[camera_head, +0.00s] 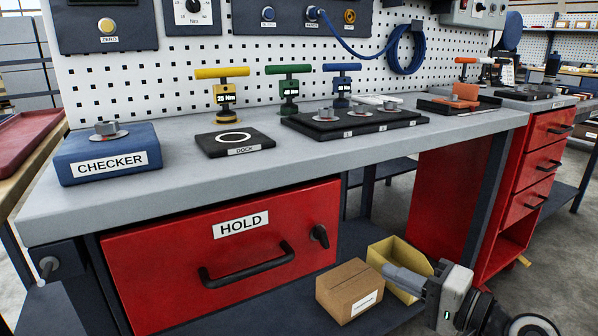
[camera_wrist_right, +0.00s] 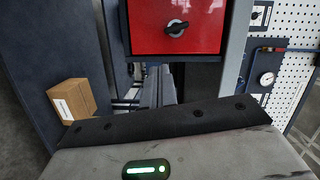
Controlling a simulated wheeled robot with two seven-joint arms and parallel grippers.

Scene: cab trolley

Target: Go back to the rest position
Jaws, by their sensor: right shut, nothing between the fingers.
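My right gripper (camera_head: 392,271) is at the lower right of the head view, in front of the bench's lower shelf. Its grey fingers point left, across the front of a yellow bin. The fingers are shut with nothing between them. In the right wrist view the closed fingers (camera_wrist_right: 158,88) show beyond the dark edge of my wrist, below the red drawer front. My left gripper is in neither view.
A yellow bin (camera_head: 381,251) and a cardboard box (camera_head: 349,291) are close by my right gripper. The red HOLD drawer (camera_head: 160,270) is closed. The grey bench top (camera_head: 75,205) carries a blue CHECKER block (camera_head: 76,178), a dock plate (camera_head: 255,149) and coloured torque tools.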

